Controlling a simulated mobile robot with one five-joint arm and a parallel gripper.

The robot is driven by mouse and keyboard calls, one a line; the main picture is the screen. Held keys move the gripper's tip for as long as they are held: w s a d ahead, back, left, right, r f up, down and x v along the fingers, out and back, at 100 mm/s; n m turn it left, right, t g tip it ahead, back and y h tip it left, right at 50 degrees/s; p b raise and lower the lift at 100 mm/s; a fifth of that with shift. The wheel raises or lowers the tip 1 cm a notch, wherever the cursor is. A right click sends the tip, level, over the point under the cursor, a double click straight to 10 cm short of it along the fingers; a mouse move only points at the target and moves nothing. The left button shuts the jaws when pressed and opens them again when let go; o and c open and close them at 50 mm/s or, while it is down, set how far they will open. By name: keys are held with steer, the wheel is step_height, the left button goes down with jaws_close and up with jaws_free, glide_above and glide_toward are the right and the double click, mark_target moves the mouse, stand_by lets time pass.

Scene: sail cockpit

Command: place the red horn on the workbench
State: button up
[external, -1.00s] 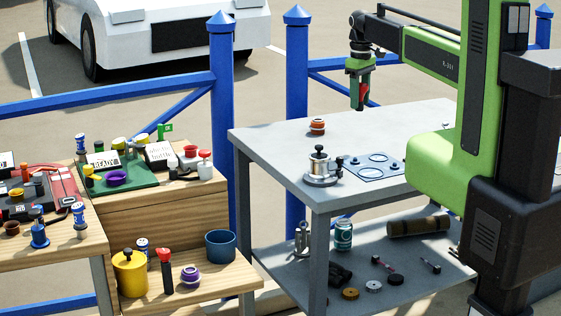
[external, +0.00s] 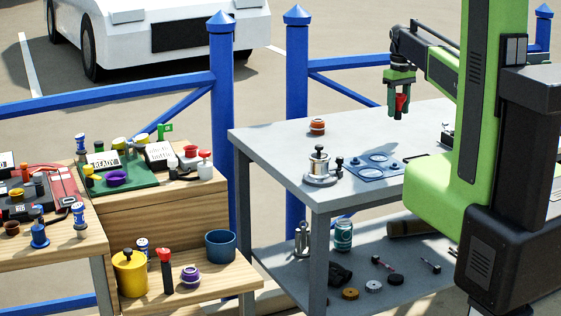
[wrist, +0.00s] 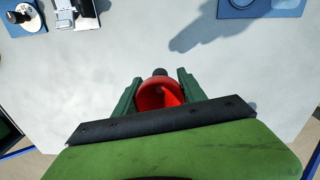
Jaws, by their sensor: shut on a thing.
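The red horn (external: 402,102) is held in my gripper (external: 398,108), its red flared end between the green fingers. In the wrist view the red horn (wrist: 158,96) shows its open bell, with a dark end beyond it, between the two fingers of my gripper (wrist: 158,84). My gripper points down and is shut on the horn. Both are above the grey workbench (external: 270,141), over its back part; the horn appears clear of the top. The workbench top also fills most of the wrist view (wrist: 80,75).
On the workbench stand an orange-brown round piece (external: 317,126), a metal winch-like fitting (external: 319,168) and a blue plate with rings (external: 374,166). A shelf below holds a teal can (external: 343,235) and small parts. Blue fence posts (external: 297,100) rise behind. Bare top lies beneath the horn.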

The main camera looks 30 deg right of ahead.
steer(key=w+a+f, duration=0.1)
steer(key=w+a+f+b, duration=0.1)
steer(key=shift+w+a+f, duration=0.1)
steer(key=shift+w+f, duration=0.1)
steer(key=shift+w, duration=0.1)
steer(key=shift+w+a, duration=0.25)
steer(key=shift+a, duration=0.05)
step_height(320, 180, down, 4)
steer(key=b, duration=0.4)
steer(key=shift+f+b, duration=0.2)
steer(key=shift+b, duration=0.15)
steer(key=shift+r, duration=0.2)
steer(key=shift+f, duration=0.15)
steer(key=o, duration=1.5)
step_height(320, 180, up, 13)
steer(key=p, duration=1.3)
steer(key=shift+m, duration=0.9)
steer(key=s+a, duration=2.3)
steer(key=shift+s+a+f+b, duration=0.3)
steer(key=shift+s+f, duration=0.05)
